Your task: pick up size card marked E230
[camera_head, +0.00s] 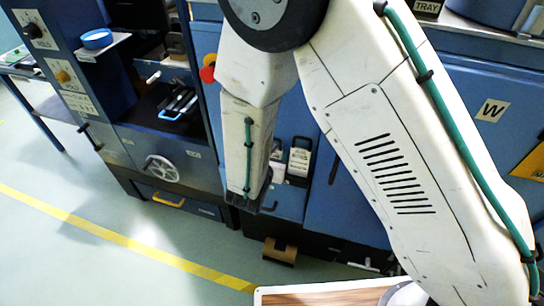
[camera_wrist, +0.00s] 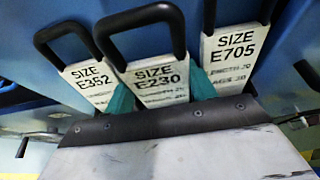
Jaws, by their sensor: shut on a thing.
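The size card marked E230 (camera_wrist: 160,84) is white with a black loop handle and stands in the middle of a row in the wrist view. My gripper (camera_wrist: 162,95) has its teal fingertips at the two sides of this card and is shut on it. Card E352 (camera_wrist: 90,85) is just left of it and card E705 (camera_wrist: 231,58) just right. The card's lower part is hidden behind my gripper. In the head view my gripper (camera_head: 244,204) hangs low at the blue cabinet front; two white cards (camera_head: 299,162) show to its right.
A blue machine (camera_head: 160,150) with a handwheel stands at the left. A brown roll (camera_head: 280,252) sits low below my gripper. A wood-topped surface (camera_head: 325,295) is at the bottom edge. The floor at the left, with its yellow line (camera_head: 110,238), is clear.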

